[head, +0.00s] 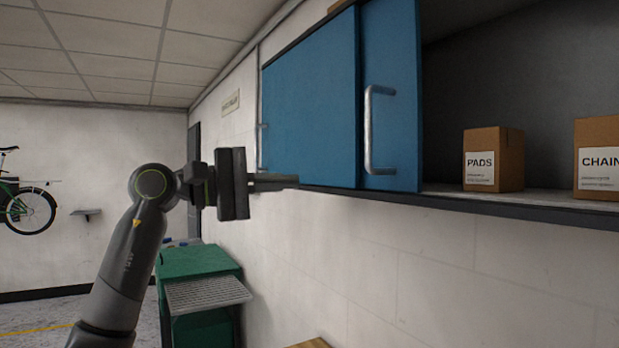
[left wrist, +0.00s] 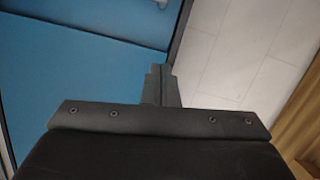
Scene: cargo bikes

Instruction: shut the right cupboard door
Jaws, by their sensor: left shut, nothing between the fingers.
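A wall cupboard has two blue sliding doors. The right door (head: 402,90) stands at the left part of the cupboard, partly overlapping the left door (head: 310,110), so the right part is open. The right door carries a long vertical metal handle (head: 369,130). A second handle (head: 263,148) shows at the left door's left edge. My left gripper (head: 292,181) is shut and empty, pointing right near the lower edge of the left door, left of the right door's handle. Its closed fingers (left wrist: 160,85) also show in the left wrist view. My right gripper is not in view.
Cardboard boxes marked PADS (head: 493,160) and CHAIN (head: 600,157) stand on the open cupboard shelf (head: 550,197). A green cabinet (head: 198,263) stands below left. A bike (head: 28,205) hangs on the far wall. The wall below the cupboard is bare.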

